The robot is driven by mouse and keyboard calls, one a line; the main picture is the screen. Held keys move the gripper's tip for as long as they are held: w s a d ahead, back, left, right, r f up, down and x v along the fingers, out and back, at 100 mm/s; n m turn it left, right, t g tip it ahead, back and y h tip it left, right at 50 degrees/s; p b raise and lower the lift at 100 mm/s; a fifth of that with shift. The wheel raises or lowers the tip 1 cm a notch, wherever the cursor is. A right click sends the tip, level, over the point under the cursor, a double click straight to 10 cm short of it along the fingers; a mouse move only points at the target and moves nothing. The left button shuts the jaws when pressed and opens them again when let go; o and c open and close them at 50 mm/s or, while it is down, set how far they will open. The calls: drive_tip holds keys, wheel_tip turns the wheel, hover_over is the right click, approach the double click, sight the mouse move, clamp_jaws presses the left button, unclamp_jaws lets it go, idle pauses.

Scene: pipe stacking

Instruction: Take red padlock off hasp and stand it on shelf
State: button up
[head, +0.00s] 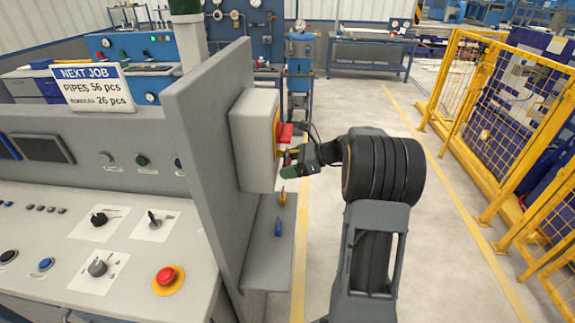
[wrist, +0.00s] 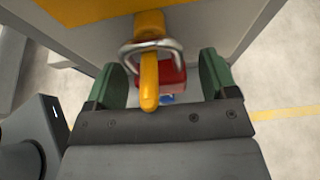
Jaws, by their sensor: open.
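The red padlock (wrist: 172,76) shows between my fingers in the wrist view, partly hidden behind a yellow bar. Its metal shackle (wrist: 150,46) loops around the yellow hasp (wrist: 149,78). My gripper (wrist: 165,68) is open, one green finger on each side of the padlock; I cannot tell whether either touches it. In the head view my gripper (head: 291,162) is beside the grey box (head: 252,140) on the upright panel, and the padlock is hard to separate from the red parts there. The grey shelf (head: 262,258) lies below the box.
A yellow-handled object (head: 282,197) and a blue one (head: 278,227) stand on the shelf. The upright grey panel (head: 205,150) is left of the box. A control desk (head: 130,275) lies further left. Floor to the right is clear up to a yellow fence (head: 480,130).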

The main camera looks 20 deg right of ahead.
drive_tip(key=shift+c, duration=0.4)
drive_tip(key=c, duration=1)
drive_tip(key=shift+o, duration=0.2)
drive_tip(key=r+b+v, duration=0.1)
drive_tip(key=v, duration=1.5)
drive_tip(key=shift+w+a+r, duration=0.2)
drive_tip(key=shift+w+r, duration=0.05)
drive_tip(key=shift+r, duration=0.2)
drive_tip(key=shift+f, duration=0.15)
wheel_tip(320, 180, down, 6)
drive_tip(key=b, duration=0.2)
drive_tip(key=shift+f, duration=0.3)
drive_tip(key=shift+d, duration=0.1)
idle(0.4)
